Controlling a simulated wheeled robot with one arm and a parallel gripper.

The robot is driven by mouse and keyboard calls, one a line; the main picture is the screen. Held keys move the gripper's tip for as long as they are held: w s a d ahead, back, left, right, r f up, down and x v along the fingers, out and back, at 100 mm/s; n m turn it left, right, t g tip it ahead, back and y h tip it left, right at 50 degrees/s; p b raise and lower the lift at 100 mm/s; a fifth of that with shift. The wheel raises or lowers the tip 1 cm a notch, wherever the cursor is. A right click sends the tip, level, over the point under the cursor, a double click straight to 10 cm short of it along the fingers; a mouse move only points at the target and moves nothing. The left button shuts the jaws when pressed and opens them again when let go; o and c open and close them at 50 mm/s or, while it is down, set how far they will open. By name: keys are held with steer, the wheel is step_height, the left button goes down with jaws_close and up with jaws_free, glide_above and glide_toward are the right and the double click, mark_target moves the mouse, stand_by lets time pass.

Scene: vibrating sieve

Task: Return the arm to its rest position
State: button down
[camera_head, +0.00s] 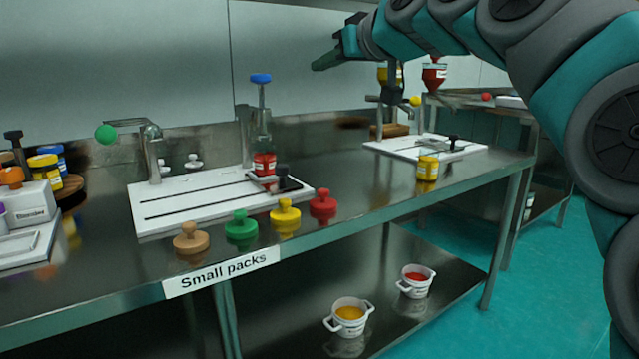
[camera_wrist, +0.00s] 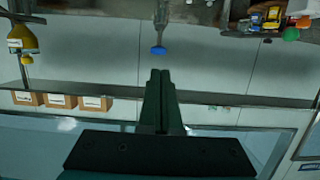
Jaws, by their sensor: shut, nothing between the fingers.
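My arm (camera_head: 480,30) reaches in from the upper right in the head view, teal and dark grey. My gripper (camera_head: 322,62) is held high above the metal table (camera_head: 340,197), in front of the pale wall. In the wrist view my gripper (camera_wrist: 160,75) has its two dark fingers pressed together with nothing between them. It touches nothing that I can see. The wrist view shows the scene upside down.
A white board (camera_head: 160,212) bears a stand with a blue knob (camera_head: 260,78). Several coloured knobs line the table's front. A yellow jar (camera_head: 427,168) stands near a second white board (camera_head: 385,148). White pots (camera_head: 349,317) sit on the lower shelf. Space around the gripper looks clear.

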steer(key=s+d+f+m+g+h+p, duration=0.15)
steer(key=s+f, duration=0.35)
steer(key=f, duration=0.5)
steer(key=s+d+f+g+h+b, duration=0.1)
steer(key=s+f+g+h, duration=0.15)
steer(key=s+f, duration=0.45)
steer(key=s+d+f+m+g+h+p, duration=0.1)
steer(key=s+f+g, duration=0.2)
steer(key=f, duration=0.9)
steer(key=s+d+f+m+g+h, duration=0.1)
steer(key=s+d+f+g, duration=0.1)
steer(key=s+f, duration=0.4)
steer(key=s+d+f+m+g+h, duration=0.1)
steer(key=s+d+f+m+g, duration=0.1)
steer(key=s+f, duration=0.4)
steer(key=s+d+f+m+g+h+p, duration=0.1)
steer(key=s+d+f+g, duration=0.2)
steer(key=s, duration=1)
steer(key=d+f, duration=0.3)
steer(key=shift+s+f, duration=0.2)
steer(key=shift+f, duration=0.15)
